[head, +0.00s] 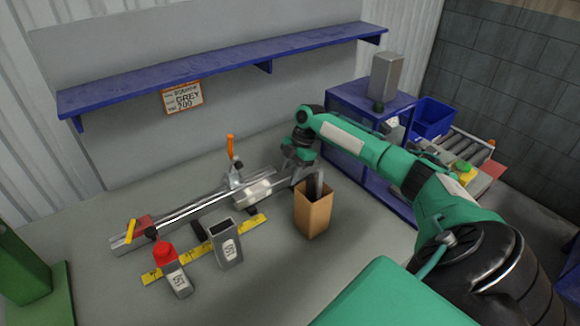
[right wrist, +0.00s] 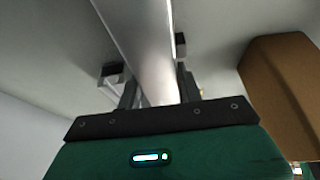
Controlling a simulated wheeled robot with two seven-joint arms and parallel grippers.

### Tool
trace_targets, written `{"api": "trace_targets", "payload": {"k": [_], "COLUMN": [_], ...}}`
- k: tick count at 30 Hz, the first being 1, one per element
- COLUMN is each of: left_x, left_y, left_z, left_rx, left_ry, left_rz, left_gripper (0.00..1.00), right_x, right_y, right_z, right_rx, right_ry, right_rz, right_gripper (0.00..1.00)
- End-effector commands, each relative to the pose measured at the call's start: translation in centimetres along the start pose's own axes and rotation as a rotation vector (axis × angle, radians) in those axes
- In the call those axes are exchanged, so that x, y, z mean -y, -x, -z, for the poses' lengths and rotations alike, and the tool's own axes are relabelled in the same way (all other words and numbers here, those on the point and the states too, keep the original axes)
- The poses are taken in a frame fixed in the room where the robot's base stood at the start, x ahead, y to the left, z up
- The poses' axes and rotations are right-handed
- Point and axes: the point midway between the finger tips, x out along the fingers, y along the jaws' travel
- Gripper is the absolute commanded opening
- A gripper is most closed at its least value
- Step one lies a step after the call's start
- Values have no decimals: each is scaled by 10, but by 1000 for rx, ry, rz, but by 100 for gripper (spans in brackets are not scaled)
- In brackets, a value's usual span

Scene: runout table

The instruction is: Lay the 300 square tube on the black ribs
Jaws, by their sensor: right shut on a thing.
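My right gripper (head: 301,176) is at the right end of a long metal rail assembly, beside a cardboard box. In the right wrist view the gripper (right wrist: 155,98) is shut on a grey metal tube (right wrist: 140,40), which runs away from the jaws. In the head view I cannot clearly separate the held tube from the rail (head: 185,212) behind it. Dark pieces, possibly the black ribs (head: 198,231), show at the rail's front edge; whether the tube touches them is unclear. My left gripper is not in view.
The open cardboard box (head: 313,213) holds dark pieces. An orange-handled clamp (head: 232,150) stands behind the rail. A blue shelf (head: 200,72) hangs above.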

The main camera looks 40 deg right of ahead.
Motion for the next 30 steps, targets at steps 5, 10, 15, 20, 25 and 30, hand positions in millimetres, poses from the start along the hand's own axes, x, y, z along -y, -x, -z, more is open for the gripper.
{"api": "trace_targets", "payload": {"k": [5,10,15,20,25,30], "left_x": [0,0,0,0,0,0], "left_y": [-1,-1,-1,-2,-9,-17], "left_z": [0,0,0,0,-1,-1], "left_rx": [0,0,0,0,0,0], "left_ry": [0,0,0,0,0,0], "left_rz": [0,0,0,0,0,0], "left_gripper": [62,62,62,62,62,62], "right_x": [0,0,0,0,-1,-1], "right_y": [-3,-4,-4,-3,16,45], "right_z": [-1,-2,-2,-2,-3,-3], "right_rx": [-1,-1,0,1,2,0], "right_ry": [0,0,0,0,-1,1], "right_rz": [-1,-1,-1,0,-3,-3], "right_gripper": [0,58,62,62,62,62]}}
